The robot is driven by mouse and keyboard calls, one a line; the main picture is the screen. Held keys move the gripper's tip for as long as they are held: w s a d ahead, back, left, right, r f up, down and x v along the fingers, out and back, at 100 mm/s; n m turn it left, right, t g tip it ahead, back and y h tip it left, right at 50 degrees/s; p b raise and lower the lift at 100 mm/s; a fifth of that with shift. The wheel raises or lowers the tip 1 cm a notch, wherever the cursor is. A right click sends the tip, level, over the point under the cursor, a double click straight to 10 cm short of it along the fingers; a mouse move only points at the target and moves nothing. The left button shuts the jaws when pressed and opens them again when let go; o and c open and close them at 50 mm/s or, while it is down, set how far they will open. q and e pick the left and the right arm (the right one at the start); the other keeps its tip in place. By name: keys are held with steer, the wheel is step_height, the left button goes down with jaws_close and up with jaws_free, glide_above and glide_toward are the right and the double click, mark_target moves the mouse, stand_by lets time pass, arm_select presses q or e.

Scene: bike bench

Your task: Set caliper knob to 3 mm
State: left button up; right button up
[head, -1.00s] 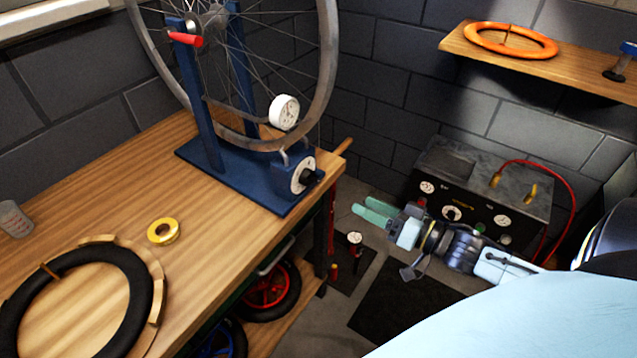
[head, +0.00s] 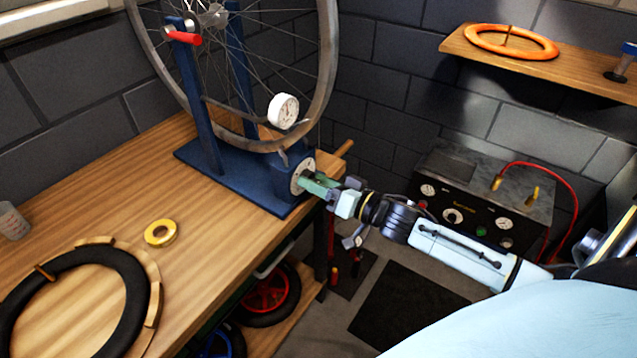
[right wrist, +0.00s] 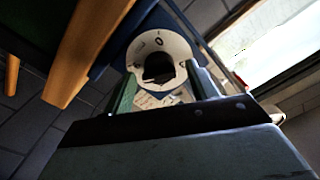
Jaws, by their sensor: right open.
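The caliper knob (right wrist: 158,68) is black and sits at the middle of a round white dial (right wrist: 178,46) with dark marks; one mark near the top looks like a 0. In the head view the dial (head: 297,182) is on the right end of the blue truing stand (head: 240,178), and the knob is largely hidden by my right gripper (head: 312,184). The gripper is open, with its green fingers at the dial. In the right wrist view the fingers (right wrist: 163,90) are on either side of the knob; contact is unclear. The knob's exact setting cannot be read. My left gripper is not in view.
A wheel (head: 330,60) stands in the stand, with a white gauge (head: 283,110) near its rim. A yellow tape roll (head: 161,233) and a black tyre (head: 136,310) lie on the wooden bench (head: 100,205). A black machine (head: 480,190) stands at right.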

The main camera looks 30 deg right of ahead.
steer(key=shift+c, duration=0.5)
steer(key=c, duration=0.9)
